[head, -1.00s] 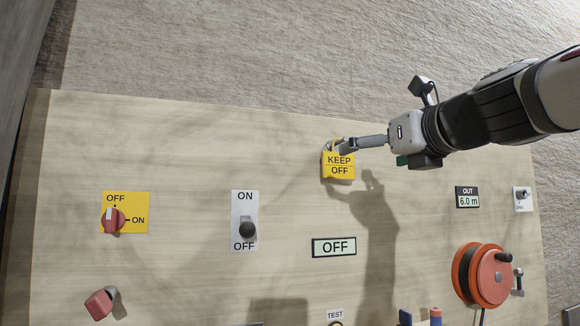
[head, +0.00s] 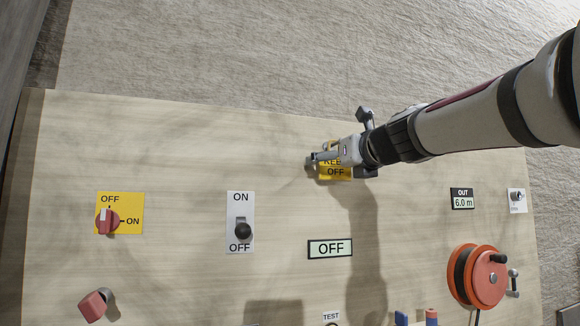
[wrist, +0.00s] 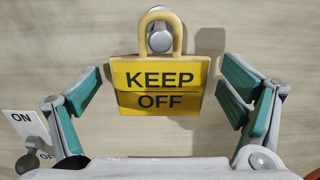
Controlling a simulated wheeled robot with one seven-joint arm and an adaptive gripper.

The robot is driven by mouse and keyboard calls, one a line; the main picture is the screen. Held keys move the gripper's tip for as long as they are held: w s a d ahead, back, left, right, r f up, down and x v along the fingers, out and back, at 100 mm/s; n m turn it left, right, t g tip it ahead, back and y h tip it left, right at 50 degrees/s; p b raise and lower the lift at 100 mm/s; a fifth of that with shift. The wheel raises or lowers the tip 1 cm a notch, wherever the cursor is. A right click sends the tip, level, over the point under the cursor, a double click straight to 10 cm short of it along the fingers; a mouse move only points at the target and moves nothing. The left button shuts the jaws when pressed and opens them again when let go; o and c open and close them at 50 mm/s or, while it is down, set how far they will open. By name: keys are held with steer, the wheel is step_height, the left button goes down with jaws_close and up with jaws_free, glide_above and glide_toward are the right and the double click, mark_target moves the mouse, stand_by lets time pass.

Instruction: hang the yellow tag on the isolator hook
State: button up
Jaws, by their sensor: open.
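The yellow tag (wrist: 160,86) reads KEEP OFF and has a yellow loop (wrist: 178,35) at its top. In the wrist view the loop is around a round grey peg (wrist: 160,37), and the tag hangs below it, upright against the board. My gripper (wrist: 168,90) is open, with one teal finger pad on each side of the tag and a gap to both edges. In the head view my gripper (head: 322,158) covers the loop and much of the tag (head: 335,173). I cannot tell from the lettering whether this peg is the isolator hook.
The wooden board (head: 180,140) carries a red rotary switch (head: 108,221) on a yellow plate, an ON/OFF lever (head: 242,231), an OFF display (head: 330,248) and an orange reel (head: 477,275). A red block-shaped part (head: 94,305) is at lower left. Board around the tag is bare.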

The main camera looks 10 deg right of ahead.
steer(key=shift+w, duration=0.1)
steer(key=c, duration=1.1)
steer(key=shift+c, duration=0.2)
steer(key=shift+r, duration=0.1)
steer(key=s+d+p, duration=0.3)
steer(key=s+p, duration=0.1)
steer(key=s, duration=1.1)
steer(key=s+d+p, duration=0.3)
steer(key=s+p, duration=0.2)
steer(key=s, duration=1.1)
steer(key=shift+s+r, duration=0.2)
